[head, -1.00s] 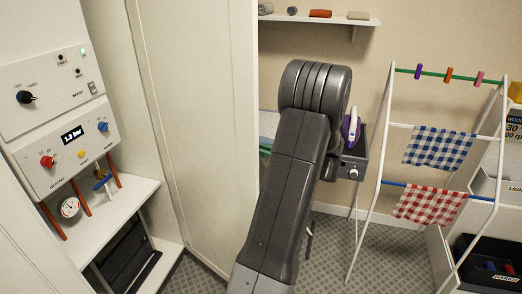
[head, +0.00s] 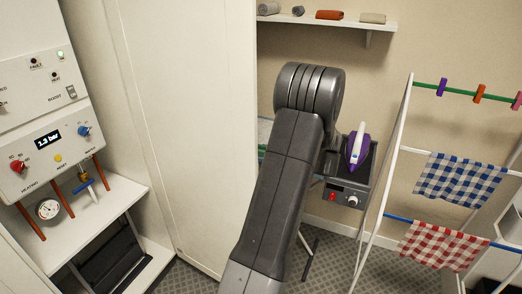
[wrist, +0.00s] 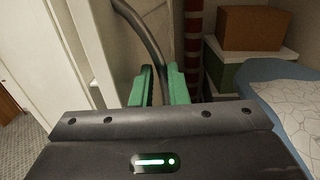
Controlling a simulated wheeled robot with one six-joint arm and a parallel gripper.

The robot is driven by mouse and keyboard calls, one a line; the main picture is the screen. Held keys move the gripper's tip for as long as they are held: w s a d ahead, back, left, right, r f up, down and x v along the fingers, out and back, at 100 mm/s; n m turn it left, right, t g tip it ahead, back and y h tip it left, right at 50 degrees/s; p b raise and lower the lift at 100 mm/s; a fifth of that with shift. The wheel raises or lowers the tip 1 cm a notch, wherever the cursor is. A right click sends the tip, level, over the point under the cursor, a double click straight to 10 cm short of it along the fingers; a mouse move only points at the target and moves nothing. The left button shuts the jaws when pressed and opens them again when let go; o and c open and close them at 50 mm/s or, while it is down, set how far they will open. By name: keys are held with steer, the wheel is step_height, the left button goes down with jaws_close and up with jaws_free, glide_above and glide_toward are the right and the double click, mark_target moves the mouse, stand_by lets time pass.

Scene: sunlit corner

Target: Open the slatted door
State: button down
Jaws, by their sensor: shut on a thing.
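In the wrist view, the green fingers of my gripper (wrist: 158,86) are closed around a curved dark bar (wrist: 148,32), which looks like a door handle. A white upright panel (wrist: 88,55) stands just left of the bar. In the head view, a tall white door panel (head: 190,130) stands left of my arm. Its visible face looks plain, and I cannot make out slats on it. My gripper is hidden behind my arm in the head view. Where the bar joins the door is not clear.
A boiler panel (head: 40,140) and white shelf (head: 105,195) are at left. A wall shelf (head: 330,24) is above. In the wrist view, boxes (wrist: 252,28) are at right.

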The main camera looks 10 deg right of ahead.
steer(key=shift+w+a+r, duration=0.1)
steer(key=shift+a+r, duration=0.05)
steer(key=shift+a, duration=0.05)
steer(key=c, duration=1.8)
jaws_free()
steer(key=o, duration=0.4)
steer(key=shift+w+a, duration=0.2)
steer(key=shift+a, duration=0.25)
steer(key=b+v, duration=0.2)
steer(key=v, duration=1.2)
steer(key=shift+d+b, duration=0.2)
steer(key=shift+b, duration=0.2)
